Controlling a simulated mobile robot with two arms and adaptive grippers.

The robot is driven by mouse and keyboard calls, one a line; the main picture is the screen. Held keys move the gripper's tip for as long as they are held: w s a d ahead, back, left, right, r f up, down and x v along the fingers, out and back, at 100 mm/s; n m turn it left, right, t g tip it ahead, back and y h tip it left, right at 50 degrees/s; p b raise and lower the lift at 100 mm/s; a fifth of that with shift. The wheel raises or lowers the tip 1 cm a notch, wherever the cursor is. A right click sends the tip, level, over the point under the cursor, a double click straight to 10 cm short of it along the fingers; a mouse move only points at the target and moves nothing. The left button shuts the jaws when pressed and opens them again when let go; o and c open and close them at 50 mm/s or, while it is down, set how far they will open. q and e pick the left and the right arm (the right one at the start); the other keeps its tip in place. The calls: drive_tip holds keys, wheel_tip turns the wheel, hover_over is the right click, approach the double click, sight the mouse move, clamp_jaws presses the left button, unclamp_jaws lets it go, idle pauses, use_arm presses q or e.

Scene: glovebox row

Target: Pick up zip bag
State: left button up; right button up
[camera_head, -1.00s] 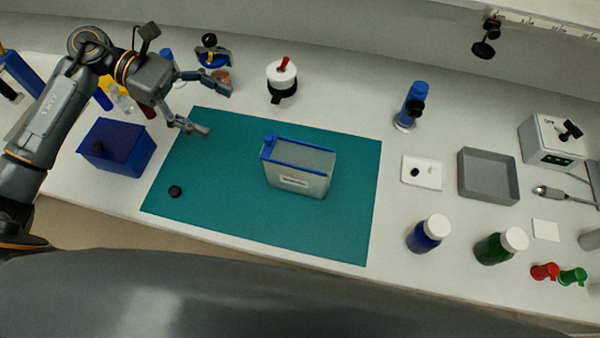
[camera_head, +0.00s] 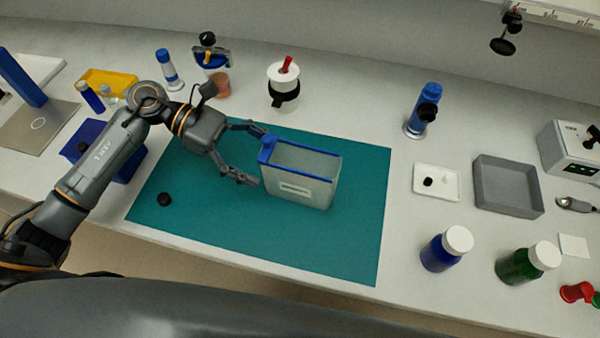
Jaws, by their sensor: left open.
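The zip bag (camera_head: 300,178) stands upright on the teal mat (camera_head: 235,238). It is translucent grey, with a blue zip strip along its top, a blue slider at the top left corner and a pale label on its front. My left gripper (camera_head: 259,154) is open at the bag's left end, with its fingers pointing right toward it. One finger is near the blue slider and the other is near the bag's lower left side. I cannot tell whether either finger touches the bag. My right gripper is not in view.
A black cap (camera_head: 164,199) lies on the mat's left part. A blue box (camera_head: 128,165) is partly behind my left arm. A white-and-black device with a red knob (camera_head: 284,84) stands behind the mat. Blue (camera_head: 446,249) and green (camera_head: 527,263) bottles stand right. The mat's right part is clear.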

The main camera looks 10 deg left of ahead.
sight(282, 172)
use_arm(q)
drive_tip(key=p+x, duration=0.2)
drive_tip(key=x, duration=0.3)
drive_tip(key=shift+s+f, duration=0.1)
drive_tip(key=shift+s, duration=0.1)
drive_tip(key=shift+d+f, duration=0.15)
drive_tip(key=shift+f, duration=0.05)
drive_tip(key=c, duration=1.3)
drive_tip(key=shift+c, duration=0.3)
drive_tip(key=shift+r, duration=0.1)
